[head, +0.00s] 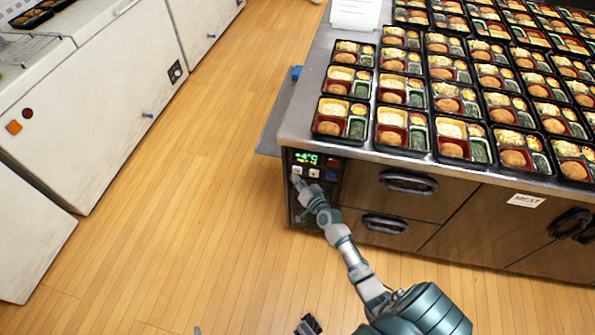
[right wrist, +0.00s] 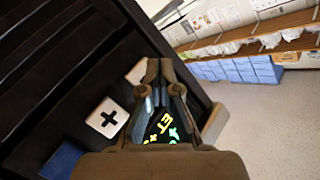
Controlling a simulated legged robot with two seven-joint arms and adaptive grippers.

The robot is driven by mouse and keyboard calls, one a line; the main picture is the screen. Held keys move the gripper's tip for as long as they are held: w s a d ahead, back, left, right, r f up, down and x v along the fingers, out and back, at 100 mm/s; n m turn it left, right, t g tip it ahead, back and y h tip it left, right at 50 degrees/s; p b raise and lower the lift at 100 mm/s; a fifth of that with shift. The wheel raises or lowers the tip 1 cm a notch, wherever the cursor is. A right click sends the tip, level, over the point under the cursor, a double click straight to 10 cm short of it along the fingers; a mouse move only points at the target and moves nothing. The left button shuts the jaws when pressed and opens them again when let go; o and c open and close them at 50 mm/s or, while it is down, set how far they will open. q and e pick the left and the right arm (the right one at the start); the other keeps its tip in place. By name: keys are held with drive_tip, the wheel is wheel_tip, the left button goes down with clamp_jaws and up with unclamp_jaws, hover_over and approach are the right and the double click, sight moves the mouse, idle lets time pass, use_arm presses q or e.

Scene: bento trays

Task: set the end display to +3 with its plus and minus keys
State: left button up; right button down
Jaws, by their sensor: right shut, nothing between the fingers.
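The control panel (head: 303,190) is on the left end of the counter front. The right key (head: 314,173) is the plus key (right wrist: 107,118), clear in the right wrist view. The left key (head: 297,170) is partly covered, its sign unreadable. My right gripper (head: 297,180) is shut and empty, its tips at the left key; I cannot tell whether they touch.
Rows of filled bento trays (head: 405,95) cover the counter top above the panel. Drawer handles (head: 408,183) stick out right of the panel. A blue button (head: 331,175) sits beside the keys. The wooden floor (head: 190,200) to the left is clear.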

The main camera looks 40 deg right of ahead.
use_arm(q)
drive_tip(key=r+p, duration=0.2)
drive_tip(key=r, duration=0.1)
drive_tip(key=shift+w, duration=0.2)
use_arm(e)
drive_tip(key=s+a, duration=0.3)
drive_tip(key=shift+s+a, duration=0.1)
drive_tip(key=shift+a, duration=0.3)
idle(1.2)
